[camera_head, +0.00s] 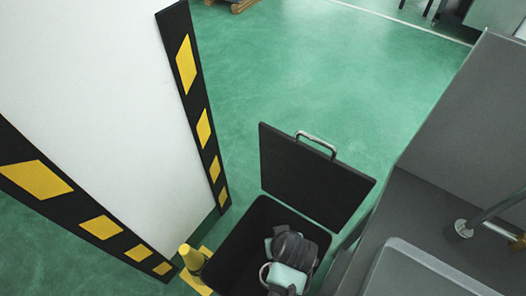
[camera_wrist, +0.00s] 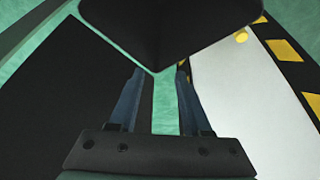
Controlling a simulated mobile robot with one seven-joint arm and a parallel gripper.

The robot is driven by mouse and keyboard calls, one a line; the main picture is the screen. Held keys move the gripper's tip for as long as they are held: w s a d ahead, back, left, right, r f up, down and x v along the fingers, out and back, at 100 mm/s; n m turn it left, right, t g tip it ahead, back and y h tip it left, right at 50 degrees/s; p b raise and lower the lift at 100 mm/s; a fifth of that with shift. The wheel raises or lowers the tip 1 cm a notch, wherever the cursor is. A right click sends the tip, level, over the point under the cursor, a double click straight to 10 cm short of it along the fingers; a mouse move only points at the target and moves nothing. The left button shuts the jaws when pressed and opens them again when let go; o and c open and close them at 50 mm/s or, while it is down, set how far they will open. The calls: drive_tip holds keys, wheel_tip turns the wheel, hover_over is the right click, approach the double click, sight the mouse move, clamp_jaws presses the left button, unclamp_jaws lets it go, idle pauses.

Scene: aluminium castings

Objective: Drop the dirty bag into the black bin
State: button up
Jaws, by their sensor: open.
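The black bin (camera_head: 236,250) stands at the bottom centre of the head view, with its lid (camera_head: 312,180) raised and a metal handle on the lid's top edge. My grey and pale green wrist is over the bin's opening and hides part of its inside. In the wrist view my gripper (camera_wrist: 159,70) has its two dark blue fingers apart, with green floor between them. Dark surfaces fill the left and top of that view; I cannot tell which part of the bin each is. I cannot make out the dirty bag in either view.
A white panel (camera_head: 90,90) with black and yellow edging stands left of the bin. A yellow post (camera_head: 192,260) is beside the bin's left side. A grey cabinet (camera_head: 470,120) is at the right. Green floor (camera_head: 310,70) behind the lid is clear.

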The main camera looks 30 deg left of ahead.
drive_tip(key=v, duration=0.7)
drive_tip(key=shift+r, duration=0.1)
drive_tip(key=w+d+r+m+t, duration=0.15)
drive_tip(key=w+r+t, duration=0.45)
drive_tip(key=w+r, duration=0.75)
drive_tip(key=w+d+r+m+t, duration=0.1)
drive_tip(key=w+r+t, duration=0.15)
drive_tip(key=r, duration=0.85)
drive_tip(key=w+d+r+m+t, duration=0.15)
drive_tip(key=r+t, duration=0.25)
drive_tip(key=r, duration=0.7)
drive_tip(key=s+d+r+m+t+h, duration=0.1)
drive_tip(key=s+r+t, duration=0.2)
drive_tip(key=r, duration=0.7)
drive_tip(key=s+d+r+m+t+h, duration=0.1)
drive_tip(key=s+r+t, duration=0.3)
drive_tip(key=r, duration=0.7)
drive_tip(key=s+d+r+m+t+h, duration=0.1)
drive_tip(key=s+d+r+m+t, duration=0.1)
drive_tip(key=s+r, duration=0.5)
wheel_tip(320, 180, up, 4)
drive_tip(key=shift+d+m+t, duration=0.3)
drive_tip(key=shift+d+t, duration=0.4)
drive_tip(key=shift+t, duration=0.55)
